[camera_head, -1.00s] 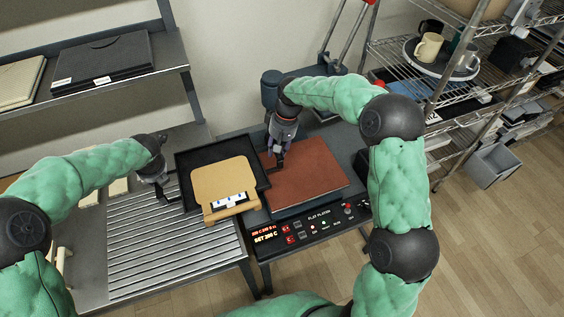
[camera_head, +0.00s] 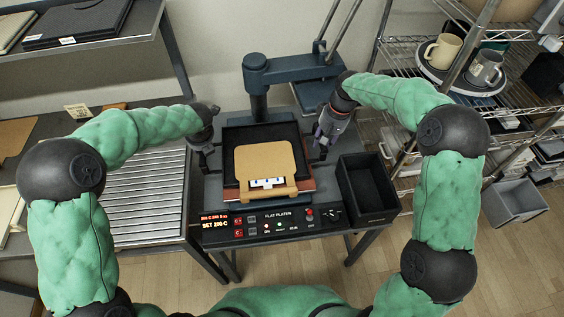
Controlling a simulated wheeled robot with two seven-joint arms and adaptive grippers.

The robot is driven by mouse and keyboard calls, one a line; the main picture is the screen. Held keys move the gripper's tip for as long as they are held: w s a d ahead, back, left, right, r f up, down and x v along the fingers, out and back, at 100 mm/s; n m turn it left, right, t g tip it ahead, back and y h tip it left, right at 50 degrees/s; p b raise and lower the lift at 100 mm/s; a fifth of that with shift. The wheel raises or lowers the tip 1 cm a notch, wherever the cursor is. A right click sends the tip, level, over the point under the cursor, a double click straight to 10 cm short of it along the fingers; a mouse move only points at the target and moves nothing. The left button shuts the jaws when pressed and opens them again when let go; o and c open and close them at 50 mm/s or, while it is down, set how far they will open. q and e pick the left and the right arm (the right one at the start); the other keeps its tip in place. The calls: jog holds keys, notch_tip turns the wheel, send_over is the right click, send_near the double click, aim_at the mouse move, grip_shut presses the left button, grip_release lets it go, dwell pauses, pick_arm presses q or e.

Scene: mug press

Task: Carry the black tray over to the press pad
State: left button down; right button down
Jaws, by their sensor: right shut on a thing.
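The black tray (camera_head: 262,135) is above the reddish press pad (camera_head: 308,184), whose edges show past its sides and front. I cannot tell whether it rests on the pad or hangs just above. A tan board with a white-and-black label (camera_head: 264,160) lies on the tray. My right gripper (camera_head: 318,156) is shut on the tray's right edge. My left gripper (camera_head: 208,163) is at the tray's left side; its fingertips are too small and dark to tell whether they grip the rim.
The press's control panel (camera_head: 275,226) faces the front. A black open bin (camera_head: 371,188) stands right of the pad. The press arm (camera_head: 295,68) is swung back behind. A ribbed metal table (camera_head: 146,195) lies left, and a wire shelf with mugs (camera_head: 443,50) right.

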pick_arm(q)
jog(key=shift+d, duration=0.4)
pick_arm(e)
jog(key=shift+d, duration=0.4)
pick_arm(q)
jog(key=shift+a, duration=0.1)
pick_arm(e)
jog(key=shift+a, duration=0.1)
pick_arm(q)
jog(key=shift+f, duration=0.25)
pick_arm(e)
jog(key=shift+f, duration=0.25)
